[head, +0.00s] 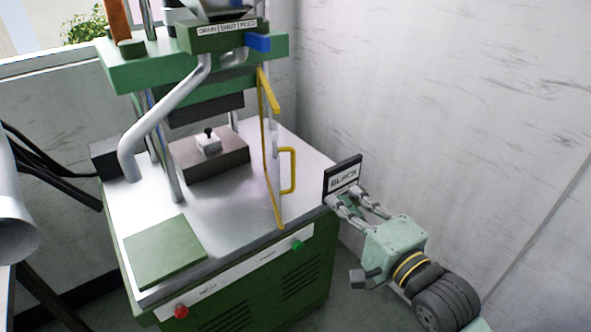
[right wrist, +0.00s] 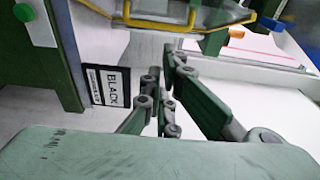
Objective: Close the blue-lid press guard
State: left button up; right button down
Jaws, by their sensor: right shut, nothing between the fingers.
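The press guard (head: 264,150) is a clear panel with yellow edging on the right side of the green press. It stands swung out edge-on, with the press front open. Its yellow handle (head: 288,170) sticks out to the right; yellow bars also show at the top of the right wrist view (right wrist: 180,24). A blue part (head: 258,43) sits above the guard, on the green head of the press. My right gripper (head: 348,197) is shut and empty, right of and below the handle and apart from it; its fingers also show in the right wrist view (right wrist: 160,80). My left gripper is out of view.
A black-and-white "BLACK" sign (head: 343,177) stands just behind my right fingertips. Inside the press, a small white part with a black knob (head: 208,143) sits on a dark block. A green pad (head: 165,250) lies front left. White wall rises at the right.

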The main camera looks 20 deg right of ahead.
jog(key=w+a+p, duration=0.2)
jog(key=w+a, duration=0.3)
jog(key=w, duration=0.5)
jog(key=shift+a, duration=0.4)
